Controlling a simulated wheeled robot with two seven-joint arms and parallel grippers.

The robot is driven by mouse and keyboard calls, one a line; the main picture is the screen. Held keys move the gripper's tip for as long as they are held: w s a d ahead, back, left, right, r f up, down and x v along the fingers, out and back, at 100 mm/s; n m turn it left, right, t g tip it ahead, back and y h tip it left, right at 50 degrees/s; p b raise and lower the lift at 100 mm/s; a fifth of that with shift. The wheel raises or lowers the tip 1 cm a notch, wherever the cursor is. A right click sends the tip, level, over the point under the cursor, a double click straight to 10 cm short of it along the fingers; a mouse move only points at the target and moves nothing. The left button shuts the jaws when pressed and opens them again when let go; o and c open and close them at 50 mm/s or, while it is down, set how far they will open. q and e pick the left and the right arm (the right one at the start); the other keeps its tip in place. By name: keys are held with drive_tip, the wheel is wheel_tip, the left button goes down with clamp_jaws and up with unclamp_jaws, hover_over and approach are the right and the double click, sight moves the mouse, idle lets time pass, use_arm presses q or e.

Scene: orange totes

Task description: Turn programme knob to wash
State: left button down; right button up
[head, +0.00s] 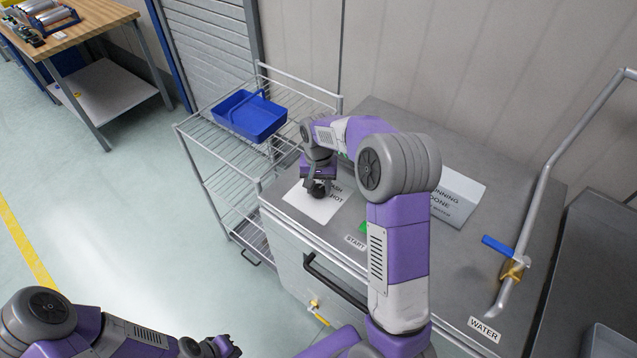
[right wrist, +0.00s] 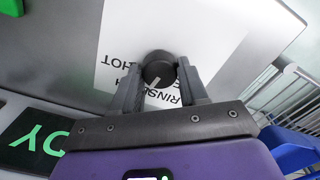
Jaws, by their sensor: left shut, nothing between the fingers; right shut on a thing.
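The programme knob (right wrist: 158,68) is a round black knob with a pale pointer mark, on a white label sheet (head: 310,203) on the grey machine top. My right gripper (head: 318,188) reaches down over it and is shut on it, one finger on each side, as the right wrist view (right wrist: 159,80) shows. There the pointer slants down and slightly left, towards my palm. RINSE and HOT are readable upside down on the label; another word is mostly hidden by a finger, so I cannot tell which word the pointer meets. My left gripper (head: 228,347) is shut and empty, low over the floor.
A wire rack cart (head: 215,165) with a blue bin (head: 250,114) stands left of the machine. A front handle (head: 335,283), a START label (head: 355,242), a tilted status sign (head: 458,190) and a blue-handled water valve (head: 500,248) surround my right arm. The left floor is clear.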

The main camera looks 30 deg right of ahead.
sight(318, 188)
drive_tip(key=shift+m, duration=0.9)
drive_tip(key=shift+p, duration=0.3)
drive_tip(key=o, duration=1.1)
drive_tip(key=shift+c, duration=0.2)
wheel_tip(318, 188, up, 8)
drive_tip(key=shift+f+p, duration=0.15)
drive_tip(key=shift+p, duration=0.5)
